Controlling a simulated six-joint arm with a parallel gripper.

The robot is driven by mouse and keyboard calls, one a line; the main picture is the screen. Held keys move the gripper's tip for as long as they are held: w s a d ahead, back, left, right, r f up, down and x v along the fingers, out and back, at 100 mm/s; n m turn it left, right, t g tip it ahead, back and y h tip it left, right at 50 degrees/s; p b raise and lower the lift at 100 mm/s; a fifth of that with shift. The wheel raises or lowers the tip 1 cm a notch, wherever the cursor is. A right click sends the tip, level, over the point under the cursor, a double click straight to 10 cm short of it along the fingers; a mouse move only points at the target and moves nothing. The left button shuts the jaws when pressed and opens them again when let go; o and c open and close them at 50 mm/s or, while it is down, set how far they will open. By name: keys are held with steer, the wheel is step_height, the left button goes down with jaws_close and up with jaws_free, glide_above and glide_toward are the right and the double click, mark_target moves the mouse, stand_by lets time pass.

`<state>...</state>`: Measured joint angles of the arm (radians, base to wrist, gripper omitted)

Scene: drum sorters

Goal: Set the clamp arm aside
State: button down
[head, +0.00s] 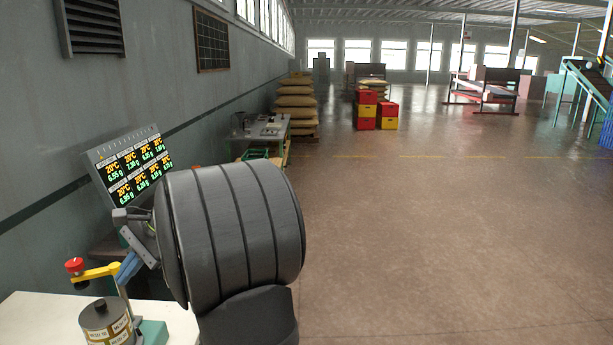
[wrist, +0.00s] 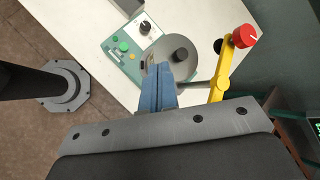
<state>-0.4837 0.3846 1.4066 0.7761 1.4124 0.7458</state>
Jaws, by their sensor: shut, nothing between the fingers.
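The clamp arm is a yellow bar (wrist: 222,82) with a red knob (wrist: 243,37) at one end. In the wrist view it lies to the right of the round grey drum (wrist: 181,55), not across its top. In the head view the yellow clamp arm (head: 96,272) stands above the white table behind the small labelled drum (head: 105,322), its red knob (head: 74,265) to the left. My gripper (wrist: 158,70) has blue fingers, shut and empty, over the drum's left side in the wrist view and apart from the yellow bar. In the head view my gripper (head: 127,268) is partly hidden.
A green control panel (wrist: 124,48) with buttons and a dial sits beside the drum on the white table (wrist: 85,15). A lit display panel (head: 130,165) stands behind. Red and yellow crates (head: 376,110) are far off. The floor at right is open.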

steer(key=shift+a+r, duration=0.1)
steer(key=shift+r, duration=0.1)
steer(key=shift+a, duration=0.1)
stand_by(0.4)
steer(key=a+f+m+t, duration=0.1)
steer(key=a, duration=0.2)
steer(key=s+a+f+t+y, duration=0.1)
steer(key=a+f, duration=0.1)
steer(key=a, duration=0.1)
steer(key=s+a+f+m+t, duration=0.1)
steer(key=a, duration=0.3)
steer(key=shift+s+f+m+t+y, duration=0.1)
steer(key=shift+f+m+t+y, duration=0.2)
steer(key=shift+y, duration=0.1)
steer(key=s+a+f+m+t, duration=0.3)
steer(key=a+f+m+t, duration=0.1)
steer(key=a+t, duration=0.1)
steer(key=m+t+h, duration=0.1)
steer(key=t, duration=1.1)
glide_toward(89, 276)
steer(key=x, duration=0.7)
steer(key=shift+r, duration=0.1)
steer(key=shift+h, duration=0.4)
